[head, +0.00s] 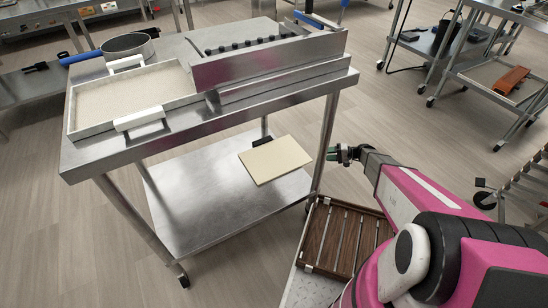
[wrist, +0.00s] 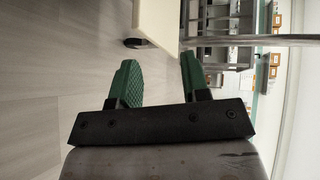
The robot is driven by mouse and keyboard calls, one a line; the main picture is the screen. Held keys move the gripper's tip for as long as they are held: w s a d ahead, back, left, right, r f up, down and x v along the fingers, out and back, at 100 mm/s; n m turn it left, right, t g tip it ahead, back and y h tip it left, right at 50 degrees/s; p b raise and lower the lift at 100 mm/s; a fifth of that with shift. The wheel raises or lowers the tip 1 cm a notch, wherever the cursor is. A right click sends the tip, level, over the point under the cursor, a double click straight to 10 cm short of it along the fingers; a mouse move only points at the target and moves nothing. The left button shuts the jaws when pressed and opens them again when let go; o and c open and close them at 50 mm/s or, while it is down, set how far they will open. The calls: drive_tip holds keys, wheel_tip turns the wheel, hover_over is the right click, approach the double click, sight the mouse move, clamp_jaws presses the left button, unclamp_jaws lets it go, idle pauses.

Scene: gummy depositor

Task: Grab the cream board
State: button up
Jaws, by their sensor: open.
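The cream board (head: 275,160) is a flat, pale rectangle at the right end of the steel cart's lower shelf (head: 195,190). A small dark piece (head: 262,141) shows at its back edge. My gripper (head: 338,154) is to the right of the board, beside the cart's right leg, and looks apart from it. In the wrist view my gripper (wrist: 158,72) is open and empty, with green ridged finger pads. The board (wrist: 156,25) shows edge-on at the top, lined up with the gap between the fingertips. How far its near end is from them is hard to tell.
The cart's top (head: 180,60) holds a cream-bottomed tray (head: 72,110) with white handles, a round pan (head: 128,44) and a steel depositor (head: 270,62). A slatted wooden rack (head: 340,237) is below my arm. Open floor (head: 70,240) lies left of the cart.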

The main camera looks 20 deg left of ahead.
sight(304, 152)
drive_tip(key=w+a+f+t+y, duration=0.1)
drive_tip(key=w+a+f+y, duration=0.25)
drive_tip(key=f, duration=0.25)
drive_tip(key=shift+m, duration=0.3)
drive_tip(key=a, duration=1)
drive_tip(key=shift+s+a+r, duration=0.15)
drive_tip(key=shift+s+r, duration=0.1)
drive_tip(key=shift+s, duration=0.1)
clamp_jaws()
